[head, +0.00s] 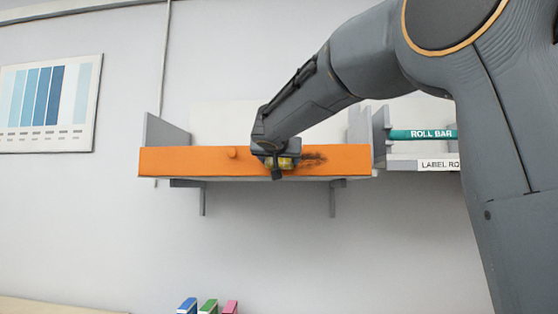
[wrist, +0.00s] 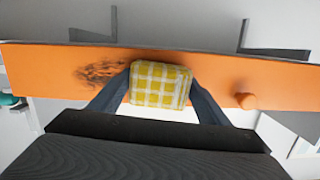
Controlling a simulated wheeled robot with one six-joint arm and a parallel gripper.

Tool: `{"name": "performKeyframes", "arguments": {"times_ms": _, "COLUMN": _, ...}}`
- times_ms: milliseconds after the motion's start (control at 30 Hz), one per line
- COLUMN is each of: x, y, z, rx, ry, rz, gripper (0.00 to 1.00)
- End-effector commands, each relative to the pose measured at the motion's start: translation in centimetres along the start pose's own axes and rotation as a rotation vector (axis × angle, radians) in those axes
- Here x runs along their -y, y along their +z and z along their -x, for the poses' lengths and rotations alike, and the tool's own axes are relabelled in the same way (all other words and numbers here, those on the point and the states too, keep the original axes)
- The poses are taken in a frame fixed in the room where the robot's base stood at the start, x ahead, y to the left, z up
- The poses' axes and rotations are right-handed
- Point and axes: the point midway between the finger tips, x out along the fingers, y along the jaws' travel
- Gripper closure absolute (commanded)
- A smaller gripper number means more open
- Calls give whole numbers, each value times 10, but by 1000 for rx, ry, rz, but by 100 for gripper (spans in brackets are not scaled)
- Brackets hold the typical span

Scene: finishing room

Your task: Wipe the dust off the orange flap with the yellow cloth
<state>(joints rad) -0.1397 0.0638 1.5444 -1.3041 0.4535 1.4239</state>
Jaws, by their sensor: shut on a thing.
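The orange flap (head: 200,160) is the long front face of a grey wall shelf, with a small round orange knob (head: 232,153) left of my gripper. A dark dust patch (head: 313,160) lies on the flap just right of my gripper. In the wrist view the dust patch (wrist: 105,73) is left of the cloth and the knob (wrist: 246,101) is right of it. My gripper (head: 274,161) is at the flap's front, shut on the yellow checked cloth (wrist: 160,85). The cloth is in front of the flap; I cannot tell whether it touches. Any dust behind it is hidden.
A green roll bar (head: 423,134) and a white label plate (head: 438,164) sit on the unit right of the flap. Brackets (head: 332,199) hang below the shelf. Blue, green and pink items (head: 208,306) stand low down. The wall below the flap is clear.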

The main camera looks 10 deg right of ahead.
Motion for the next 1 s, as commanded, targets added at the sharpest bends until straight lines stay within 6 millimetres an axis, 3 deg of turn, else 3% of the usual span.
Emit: {"name": "performKeyframes", "arguments": {"times_ms": 1000, "x": -63, "y": -5, "z": 1, "rx": -1, "ry": 2, "rz": 0, "gripper": 48}}
